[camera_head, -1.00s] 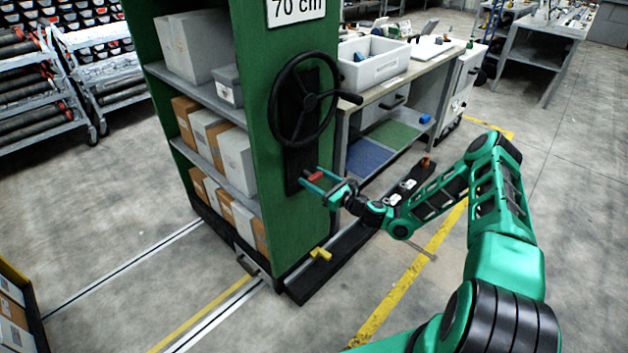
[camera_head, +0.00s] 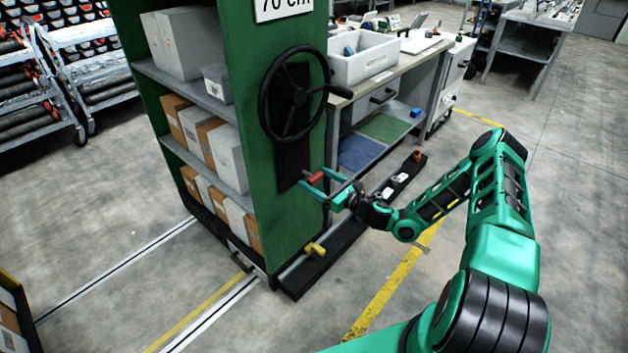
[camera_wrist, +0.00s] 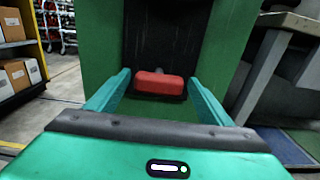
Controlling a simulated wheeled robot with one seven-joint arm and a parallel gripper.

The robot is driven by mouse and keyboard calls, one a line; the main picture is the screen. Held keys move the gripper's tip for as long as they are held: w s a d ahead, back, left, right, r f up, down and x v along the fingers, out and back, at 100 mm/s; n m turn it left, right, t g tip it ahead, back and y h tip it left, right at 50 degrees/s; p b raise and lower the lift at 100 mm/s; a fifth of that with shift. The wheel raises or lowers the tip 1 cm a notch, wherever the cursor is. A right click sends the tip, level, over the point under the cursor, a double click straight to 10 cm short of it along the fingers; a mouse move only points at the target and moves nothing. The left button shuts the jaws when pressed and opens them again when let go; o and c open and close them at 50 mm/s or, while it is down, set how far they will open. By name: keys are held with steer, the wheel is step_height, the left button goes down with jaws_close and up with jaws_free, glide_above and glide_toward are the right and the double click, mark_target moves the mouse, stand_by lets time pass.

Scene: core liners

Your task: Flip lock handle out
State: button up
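The red lock handle (camera_head: 316,177) sits low on the black plate (camera_head: 292,165) on the green end panel of the shelf, below the black handwheel (camera_head: 297,103). In the wrist view the red handle (camera_wrist: 159,83) lies crosswise in front of the plate. My gripper (camera_head: 314,183) is at the handle, its fingers pointing toward the panel. In the wrist view my gripper (camera_wrist: 158,85) is open, with one teal finger on each side of the handle. Gaps show between the handle and both fingers. The handle's mount is mostly hidden behind it.
A yellow handle (camera_head: 315,249) stands at the panel's foot beside a black floor rail (camera_head: 340,245). A workbench (camera_head: 400,75) with a white bin (camera_head: 368,60) stands behind at the right. Open floor (camera_head: 520,210) lies on the right.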

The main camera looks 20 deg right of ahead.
steer(key=v, duration=1)
steer(key=shift+s+d, duration=0.25)
stand_by(0.3)
